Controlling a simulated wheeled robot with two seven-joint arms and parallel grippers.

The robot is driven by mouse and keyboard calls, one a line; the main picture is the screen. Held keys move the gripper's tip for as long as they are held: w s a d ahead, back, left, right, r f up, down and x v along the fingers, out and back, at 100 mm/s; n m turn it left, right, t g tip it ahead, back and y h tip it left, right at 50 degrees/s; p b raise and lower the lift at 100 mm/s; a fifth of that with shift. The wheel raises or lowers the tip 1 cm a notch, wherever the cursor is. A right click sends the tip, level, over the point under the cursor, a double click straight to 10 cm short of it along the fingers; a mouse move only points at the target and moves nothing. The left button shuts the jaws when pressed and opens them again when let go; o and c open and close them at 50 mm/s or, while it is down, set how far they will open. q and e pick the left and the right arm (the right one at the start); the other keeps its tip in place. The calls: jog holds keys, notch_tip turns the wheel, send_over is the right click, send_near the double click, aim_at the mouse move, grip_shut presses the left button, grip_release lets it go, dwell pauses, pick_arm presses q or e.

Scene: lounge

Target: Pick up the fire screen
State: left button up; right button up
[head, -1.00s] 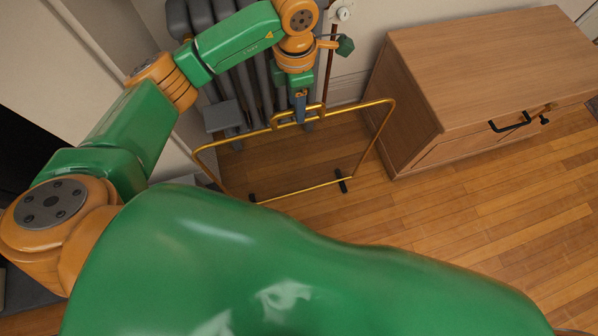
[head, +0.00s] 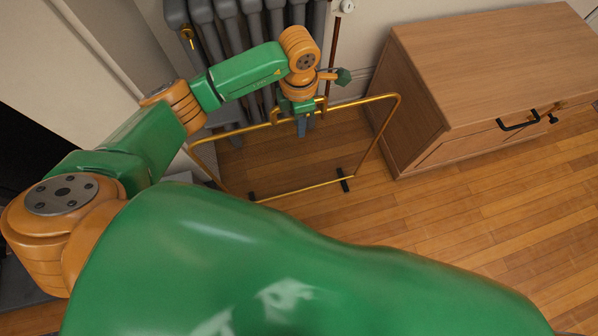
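The fire screen (head: 388,136) is a thin gold frame standing upright on two small dark feet on the wood floor, with a raised handle loop at the middle of its top rail. My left gripper (head: 302,128) comes down from above at that handle. Its fingers overlap the top rail and handle in the head view. The gripper body hides part of the handle, and I cannot tell whether the fingers are closed on it.
A grey radiator (head: 228,22) stands behind the screen against the wall. A wooden cabinet (head: 490,65) with a black handle stands close to the screen's right side. Open wood floor (head: 480,222) lies to the front right. My own green body fills the foreground.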

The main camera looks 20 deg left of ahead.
pick_arm(q)
grip_shut()
jog(key=shift+r, duration=0.1)
dwell(1.0)
